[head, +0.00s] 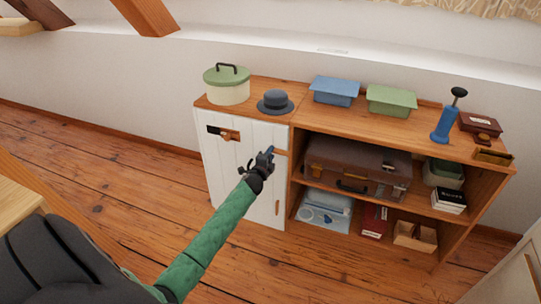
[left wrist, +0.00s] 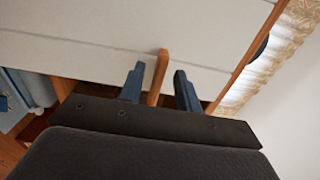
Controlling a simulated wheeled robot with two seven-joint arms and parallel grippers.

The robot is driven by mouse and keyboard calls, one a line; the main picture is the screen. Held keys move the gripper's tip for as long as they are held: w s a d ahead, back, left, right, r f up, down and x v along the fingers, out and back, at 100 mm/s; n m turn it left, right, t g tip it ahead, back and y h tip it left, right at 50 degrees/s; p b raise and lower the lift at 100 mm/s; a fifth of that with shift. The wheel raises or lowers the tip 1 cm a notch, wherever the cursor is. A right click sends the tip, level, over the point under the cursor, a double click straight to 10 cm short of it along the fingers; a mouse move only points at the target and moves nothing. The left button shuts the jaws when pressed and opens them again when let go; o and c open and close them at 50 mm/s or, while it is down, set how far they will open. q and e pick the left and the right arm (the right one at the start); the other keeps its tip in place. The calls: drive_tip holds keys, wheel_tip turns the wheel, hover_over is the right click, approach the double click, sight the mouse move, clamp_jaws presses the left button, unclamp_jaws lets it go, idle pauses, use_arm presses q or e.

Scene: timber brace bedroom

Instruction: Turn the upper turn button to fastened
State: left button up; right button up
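The upper turn button (head: 281,151) is a small wooden bar at the right edge of the white plank door (head: 233,160). It looks roughly level in the head view and is partly hidden by my left gripper (head: 269,153). In the left wrist view the upper turn button (left wrist: 158,77) stands between the two blue fingers, which are open on either side of it. I cannot tell whether either finger touches it. The lower turn button (head: 277,208) hangs upright further down the same door edge. My right gripper is out of view.
A latch with a wooden knob (head: 229,135) is at the door's upper left. A cream pot (head: 227,88) and a grey hat (head: 275,102) stand on top. Open shelves to the right hold a brown suitcase (head: 350,166). The floor before the door is clear.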

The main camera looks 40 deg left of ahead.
use_arm(q)
drive_tip(key=v, duration=0.7)
drive_tip(key=shift+s, duration=0.1)
idle(0.5)
